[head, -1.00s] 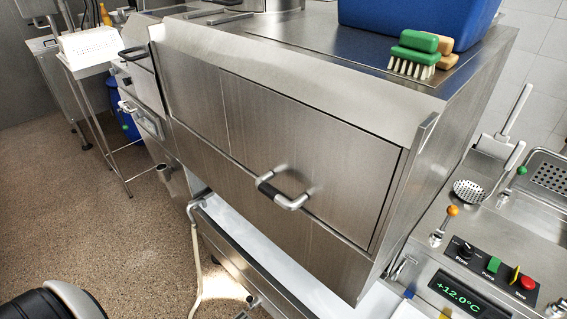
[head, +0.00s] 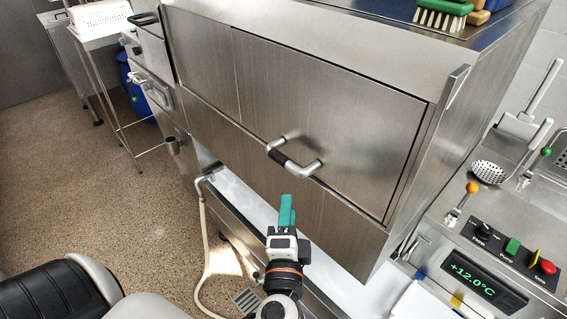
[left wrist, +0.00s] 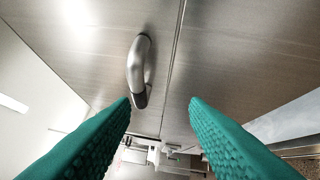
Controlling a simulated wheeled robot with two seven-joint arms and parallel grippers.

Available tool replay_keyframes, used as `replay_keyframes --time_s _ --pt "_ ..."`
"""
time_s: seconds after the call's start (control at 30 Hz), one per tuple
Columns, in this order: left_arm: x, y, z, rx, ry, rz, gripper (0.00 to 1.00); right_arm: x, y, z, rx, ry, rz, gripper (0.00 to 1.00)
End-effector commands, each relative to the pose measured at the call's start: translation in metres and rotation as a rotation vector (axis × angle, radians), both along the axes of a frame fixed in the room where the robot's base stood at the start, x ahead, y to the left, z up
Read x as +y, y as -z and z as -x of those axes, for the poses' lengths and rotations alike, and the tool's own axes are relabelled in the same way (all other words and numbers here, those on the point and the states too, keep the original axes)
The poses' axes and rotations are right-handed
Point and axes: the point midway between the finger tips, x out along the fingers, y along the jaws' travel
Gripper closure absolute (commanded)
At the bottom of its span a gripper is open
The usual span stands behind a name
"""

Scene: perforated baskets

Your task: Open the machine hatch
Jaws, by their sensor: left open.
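The machine hatch (head: 335,110) is a flat brushed-steel panel on the front of the steel machine, and it is closed. Its bar handle (head: 294,160), with a black grip and grey ends, sits at the hatch's lower edge. My left gripper (head: 287,204) is below the handle in the head view, apart from it. In the left wrist view its two green ribbed fingers (left wrist: 160,100) are spread with nothing between them. The handle (left wrist: 138,70) shows there ahead of the fingers, nearer the left one. My right gripper is not in view.
A control panel (head: 500,262) with knobs, buttons and a +12.0°C display is at the right. A brush (head: 440,14) lies on the machine top. A white perforated basket (head: 100,14) stands on a rack at the upper left. The floor at left is mostly clear.

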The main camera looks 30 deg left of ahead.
Motion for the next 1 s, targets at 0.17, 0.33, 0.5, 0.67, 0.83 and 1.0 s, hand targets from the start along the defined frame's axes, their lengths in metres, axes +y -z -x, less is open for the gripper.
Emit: replay_keyframes --time_s 0.17,0.33,0.5,0.67,0.83,1.0 --pt "0.01 -0.027 0.005 -0.052 -0.04 -0.03 0.59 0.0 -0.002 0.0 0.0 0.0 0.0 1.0" --pt "0.022 -0.034 -0.016 -0.053 -0.039 -0.031 0.59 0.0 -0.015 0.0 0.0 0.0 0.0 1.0" --pt "0.041 -0.039 -0.046 -0.053 -0.038 -0.031 0.59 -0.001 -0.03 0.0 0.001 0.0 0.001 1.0" --pt "0.056 -0.042 -0.071 -0.051 -0.039 -0.03 0.59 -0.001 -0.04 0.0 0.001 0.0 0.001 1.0" --pt "0.065 -0.042 -0.088 -0.049 -0.037 -0.03 0.59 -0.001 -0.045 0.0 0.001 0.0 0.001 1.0" --pt "0.069 -0.041 -0.094 -0.049 -0.036 -0.027 0.59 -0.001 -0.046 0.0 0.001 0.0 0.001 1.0"
